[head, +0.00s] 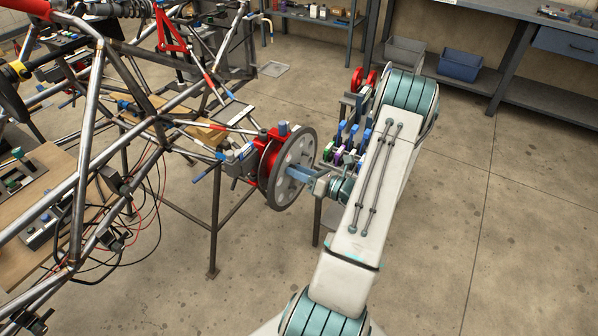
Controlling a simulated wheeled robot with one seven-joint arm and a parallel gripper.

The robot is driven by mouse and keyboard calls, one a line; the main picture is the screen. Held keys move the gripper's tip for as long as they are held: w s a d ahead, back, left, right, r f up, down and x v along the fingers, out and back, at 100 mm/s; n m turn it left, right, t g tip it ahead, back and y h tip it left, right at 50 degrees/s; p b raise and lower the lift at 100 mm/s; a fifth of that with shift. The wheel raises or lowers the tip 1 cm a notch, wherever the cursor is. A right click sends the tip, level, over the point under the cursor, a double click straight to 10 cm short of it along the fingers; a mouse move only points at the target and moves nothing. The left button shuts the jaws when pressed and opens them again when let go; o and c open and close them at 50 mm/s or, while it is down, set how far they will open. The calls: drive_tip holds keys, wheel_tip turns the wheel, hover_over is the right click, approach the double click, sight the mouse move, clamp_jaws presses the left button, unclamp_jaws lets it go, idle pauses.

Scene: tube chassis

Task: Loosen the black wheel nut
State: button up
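A grey wheel disc (291,165) with round holes stands upright at the end of a red hub (268,160) on the tube chassis. My gripper (299,173) comes from the right, and its blue-grey end reaches to the middle of the wheel's outer face. The black wheel nut is not visible; the gripper end covers the wheel's centre. I cannot tell whether the fingers are open, shut or around the nut. My arm runs from the lower middle up to the right of the wheel and bends back towards it.
The tube chassis (92,140) with cables fills the left side. A stand with coloured-handled tools (350,135) is close behind my arm. A grey bin (404,55) and a blue bin (459,65) sit on a shelf at the back. The floor (500,220) at right is clear.

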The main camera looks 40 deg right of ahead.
clamp_jaws()
drive_tip(key=n+b, duration=0.4)
drive_tip(key=n, duration=0.1)
drive_tip(key=shift+b, duration=0.3)
drive_tip(key=n+b, duration=0.5)
drive_tip(key=shift+b, duration=0.4)
